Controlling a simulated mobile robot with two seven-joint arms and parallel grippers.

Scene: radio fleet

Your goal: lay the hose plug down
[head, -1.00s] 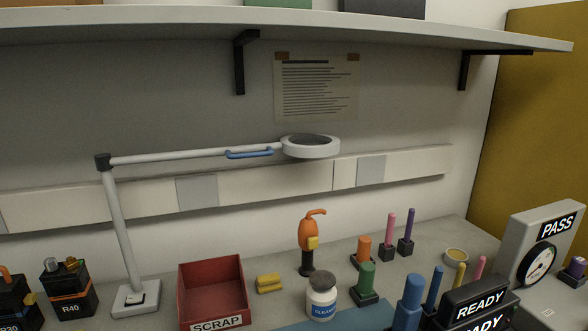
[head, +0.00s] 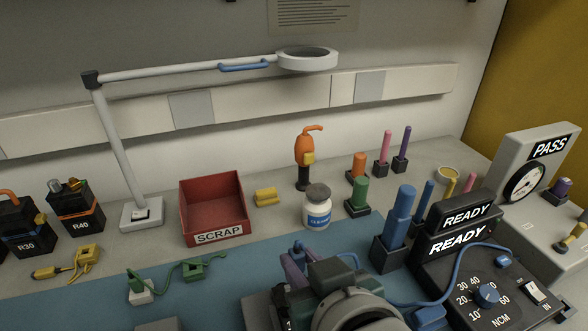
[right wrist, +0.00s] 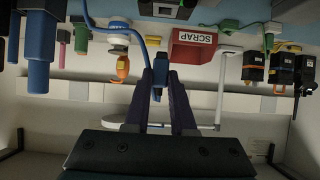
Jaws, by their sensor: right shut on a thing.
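My right gripper (head: 293,262) is at the bottom middle of the head view, over the blue mat (head: 235,285). In the right wrist view my right gripper (right wrist: 161,85) is shut on a small blue piece (right wrist: 160,78), which I take to be the hose plug. A blue hose (right wrist: 112,30) curves past it. In the head view the gripper hides the plug, and a blue hose (head: 452,275) loops down from the dark NCM unit towards my wrist. I cannot tell the gap between plug and mat. My left gripper is not in view.
A red SCRAP bin (head: 213,210) and a white jar (head: 317,208) stand behind the mat. Green (head: 180,275) and yellow (head: 68,263) corded pieces lie to the left. Blue pegs (head: 400,217) and the NCM unit (head: 488,295) stand right. Some mat is bare.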

